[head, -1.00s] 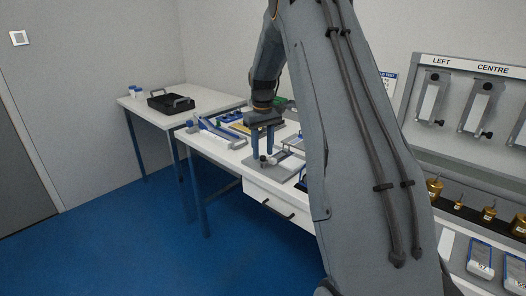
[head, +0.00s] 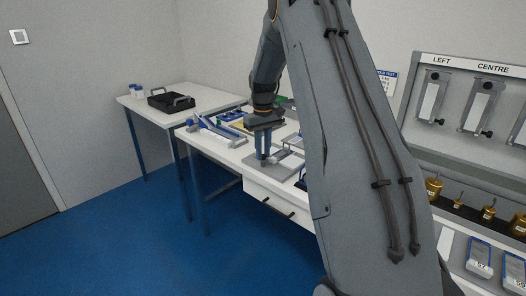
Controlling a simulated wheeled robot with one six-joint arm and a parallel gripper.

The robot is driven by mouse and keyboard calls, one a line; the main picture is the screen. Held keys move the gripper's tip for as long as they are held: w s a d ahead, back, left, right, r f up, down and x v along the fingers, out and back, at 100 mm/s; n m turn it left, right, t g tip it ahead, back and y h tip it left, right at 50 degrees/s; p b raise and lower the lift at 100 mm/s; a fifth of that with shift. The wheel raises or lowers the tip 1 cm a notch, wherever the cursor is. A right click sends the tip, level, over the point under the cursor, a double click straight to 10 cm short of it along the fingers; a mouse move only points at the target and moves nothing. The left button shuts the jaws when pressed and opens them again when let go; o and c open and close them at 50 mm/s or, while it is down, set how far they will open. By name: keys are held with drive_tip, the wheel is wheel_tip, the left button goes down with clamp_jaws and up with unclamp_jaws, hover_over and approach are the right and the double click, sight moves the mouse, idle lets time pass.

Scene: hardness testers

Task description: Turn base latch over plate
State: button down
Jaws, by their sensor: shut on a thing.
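My gripper (head: 263,155) points down over the front of the white bench, at the left edge of a grey base plate (head: 283,171). Its blue fingers are close together, shut on a small part at the plate's edge, which I take to be the base latch. The fingers hide most of that latch, so its angle cannot be told. My own arm covers the right part of the plate and bench.
Blue and grey tools (head: 215,130) lie on the bench left of my gripper. A black tray (head: 171,102) stands on the far table. Brass weights (head: 433,188) and a panel marked LEFT and CENTRE (head: 470,68) are at the right. Blue floor is clear at the left.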

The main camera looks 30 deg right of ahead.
sight(263, 155)
drive_tip(key=m, duration=0.4)
drive_tip(key=shift+r+m+p, duration=0.1)
drive_tip(key=shift+m+p, duration=0.2)
drive_tip(key=shift+p, duration=0.05)
drive_tip(key=m, duration=0.8)
drive_tip(key=shift+m+p, duration=0.3)
drive_tip(key=shift+m, duration=1.9)
drive_tip(key=shift+d, duration=0.1)
drive_tip(key=c, duration=1.6)
unclamp_jaws()
drive_tip(key=shift+r+b, duration=0.7)
drive_tip(key=shift+r, duration=3.15)
